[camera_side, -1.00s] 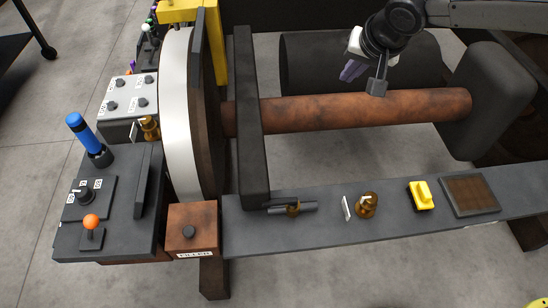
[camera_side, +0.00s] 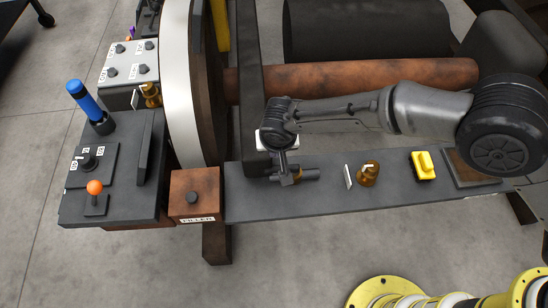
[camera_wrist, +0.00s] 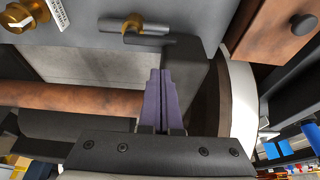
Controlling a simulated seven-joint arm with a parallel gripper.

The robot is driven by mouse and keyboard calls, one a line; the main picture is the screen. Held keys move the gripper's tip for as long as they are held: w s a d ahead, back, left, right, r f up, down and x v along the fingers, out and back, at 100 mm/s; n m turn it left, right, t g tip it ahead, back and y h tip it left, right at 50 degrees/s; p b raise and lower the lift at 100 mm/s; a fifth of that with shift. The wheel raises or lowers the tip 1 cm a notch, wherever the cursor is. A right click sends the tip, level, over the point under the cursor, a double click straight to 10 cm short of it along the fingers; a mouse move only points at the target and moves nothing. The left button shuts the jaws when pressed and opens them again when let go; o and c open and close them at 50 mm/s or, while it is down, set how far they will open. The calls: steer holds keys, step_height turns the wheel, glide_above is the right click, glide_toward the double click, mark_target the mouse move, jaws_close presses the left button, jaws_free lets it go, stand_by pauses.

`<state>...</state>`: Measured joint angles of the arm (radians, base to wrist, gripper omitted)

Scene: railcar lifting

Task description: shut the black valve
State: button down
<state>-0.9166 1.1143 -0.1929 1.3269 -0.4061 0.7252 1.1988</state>
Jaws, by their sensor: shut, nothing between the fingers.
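The valve is a dark grey bar with a brass piece at its middle, on the left part of the long dark bench. In the side view its right end (camera_side: 311,174) shows beside my gripper (camera_side: 284,165), which covers much of the rest. The wrist view shows the valve (camera_wrist: 131,26) at the top, its bar lying crosswise. My gripper also shows there (camera_wrist: 160,74), its purple fingers together and empty. The fingertips appear below the valve in that picture, with a gap between. Whether any part of my gripper touches the valve is unclear.
A brass knob with a white pointer (camera_side: 368,175) and a yellow switch (camera_side: 422,166) stand farther right on the bench. A tall dark upright (camera_side: 250,100) and a rusty box with a black button (camera_side: 195,192) are close at left. A rusty shaft (camera_side: 350,77) runs behind.

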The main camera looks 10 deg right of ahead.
steer(key=x, duration=1)
